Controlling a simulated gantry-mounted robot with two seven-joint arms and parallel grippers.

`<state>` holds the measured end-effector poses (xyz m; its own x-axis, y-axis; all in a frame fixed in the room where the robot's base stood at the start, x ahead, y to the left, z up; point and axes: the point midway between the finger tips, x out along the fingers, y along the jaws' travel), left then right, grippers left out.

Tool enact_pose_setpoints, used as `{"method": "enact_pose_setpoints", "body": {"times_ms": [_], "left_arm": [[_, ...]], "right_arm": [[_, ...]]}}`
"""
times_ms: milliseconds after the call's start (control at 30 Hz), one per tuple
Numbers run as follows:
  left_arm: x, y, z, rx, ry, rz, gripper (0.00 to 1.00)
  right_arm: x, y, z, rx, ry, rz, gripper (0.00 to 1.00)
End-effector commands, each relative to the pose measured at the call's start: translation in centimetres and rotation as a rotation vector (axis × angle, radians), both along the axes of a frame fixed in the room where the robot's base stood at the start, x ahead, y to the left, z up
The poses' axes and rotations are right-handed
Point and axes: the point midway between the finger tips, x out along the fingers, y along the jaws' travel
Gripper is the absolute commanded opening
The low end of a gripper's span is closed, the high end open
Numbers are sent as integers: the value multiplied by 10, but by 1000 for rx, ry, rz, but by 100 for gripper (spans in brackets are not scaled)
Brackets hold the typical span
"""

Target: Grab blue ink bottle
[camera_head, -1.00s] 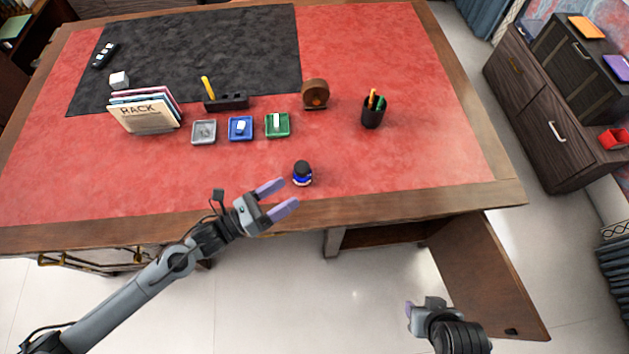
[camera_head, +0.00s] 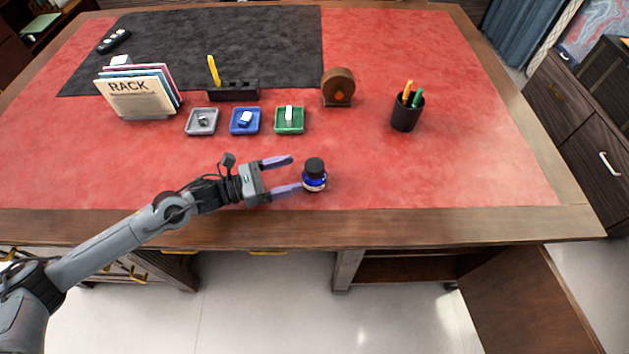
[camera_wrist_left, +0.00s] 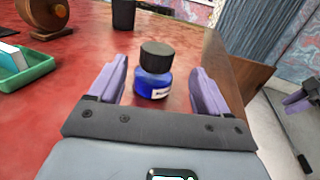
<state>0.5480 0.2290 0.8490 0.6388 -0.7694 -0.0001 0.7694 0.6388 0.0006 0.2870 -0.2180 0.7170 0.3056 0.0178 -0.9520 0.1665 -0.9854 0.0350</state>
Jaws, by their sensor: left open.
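The blue ink bottle (camera_head: 314,179) with a black cap stands upright on the red desk top near its front edge. My left gripper (camera_head: 288,175) is open, with its two purple fingers pointing right at the bottle. In the left wrist view the blue ink bottle (camera_wrist_left: 153,84) shows between and just beyond the open left fingers (camera_wrist_left: 160,88). The fingers do not appear to touch it.
Grey (camera_head: 202,121), blue (camera_head: 236,128) and green (camera_head: 279,128) trays sit behind the gripper. A black pen cup (camera_head: 405,116) and a brown round object (camera_head: 338,87) stand farther back. The desk's wooden front edge (camera_head: 400,226) is close. The red surface right of the bottle is clear.

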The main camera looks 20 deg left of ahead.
Motion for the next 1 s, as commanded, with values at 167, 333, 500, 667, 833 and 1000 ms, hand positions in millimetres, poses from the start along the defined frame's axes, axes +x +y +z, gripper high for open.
{"method": "enact_pose_setpoints", "body": {"times_ms": [167, 333, 500, 667, 833, 1000], "left_arm": [[15, -18, 0, -2, -2, -1, 78], [21, -26, 0, 0, 0, 0, 78], [31, -35, 1, -2, -2, -1, 78], [46, -50, 3, -3, -4, -1, 78], [56, -61, 3, -2, -1, -1, 78], [57, -63, 3, -1, 1, -1, 78]], "right_arm": [[0, 1, -4, 4, 0, -3, 43], [0, 1, -5, 6, -1, -3, 43], [0, 1, -9, 6, -1, -3, 43], [0, 1, -16, 5, 0, -4, 43], [0, 1, -18, 4, 0, -2, 43], [0, 0, -18, 0, 0, 0, 43]]}}
